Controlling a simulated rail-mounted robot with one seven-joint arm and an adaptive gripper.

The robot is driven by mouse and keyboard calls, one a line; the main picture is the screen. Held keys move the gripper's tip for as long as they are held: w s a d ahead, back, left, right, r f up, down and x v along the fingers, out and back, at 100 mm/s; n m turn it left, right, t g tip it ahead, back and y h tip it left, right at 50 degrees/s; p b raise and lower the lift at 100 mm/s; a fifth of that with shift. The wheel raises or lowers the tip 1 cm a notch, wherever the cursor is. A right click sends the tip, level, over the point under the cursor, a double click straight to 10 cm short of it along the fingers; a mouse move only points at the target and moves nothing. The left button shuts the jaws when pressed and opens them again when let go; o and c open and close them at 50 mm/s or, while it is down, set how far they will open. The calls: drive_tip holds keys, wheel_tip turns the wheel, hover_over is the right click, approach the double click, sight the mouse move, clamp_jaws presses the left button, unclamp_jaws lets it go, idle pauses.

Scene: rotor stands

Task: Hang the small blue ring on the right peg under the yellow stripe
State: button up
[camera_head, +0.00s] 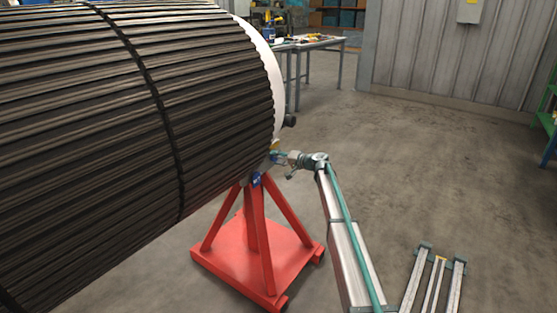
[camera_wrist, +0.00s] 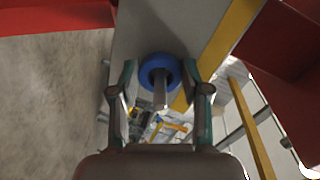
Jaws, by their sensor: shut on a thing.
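The small blue ring (camera_wrist: 159,68) is in the middle of the wrist view, between the fingertips of my gripper (camera_wrist: 160,74). The fingers are shut on its two sides. A grey peg (camera_wrist: 160,97) shows in the ring's hole and points toward the camera; the ring appears to be around it. How far along the peg the ring sits, I cannot tell. The yellow stripe (camera_wrist: 229,40) runs slanting on the grey plate (camera_wrist: 185,25), right of the ring. In the head view my gripper (camera_head: 275,157) is at the rotor's end, above the red stand, and the ring is barely visible.
The large dark ribbed rotor (camera_head: 130,110) fills the left of the head view. The red stand (camera_head: 258,255) is under its end. A workbench (camera_head: 318,44) with tools stands behind. Open floor (camera_head: 430,160) lies to the right. Red beams show at the wrist view's upper corners.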

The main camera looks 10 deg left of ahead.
drive_tip(key=o, duration=1.8)
drive_tip(key=shift+b+v, duration=0.3)
drive_tip(key=shift+v, duration=4.25)
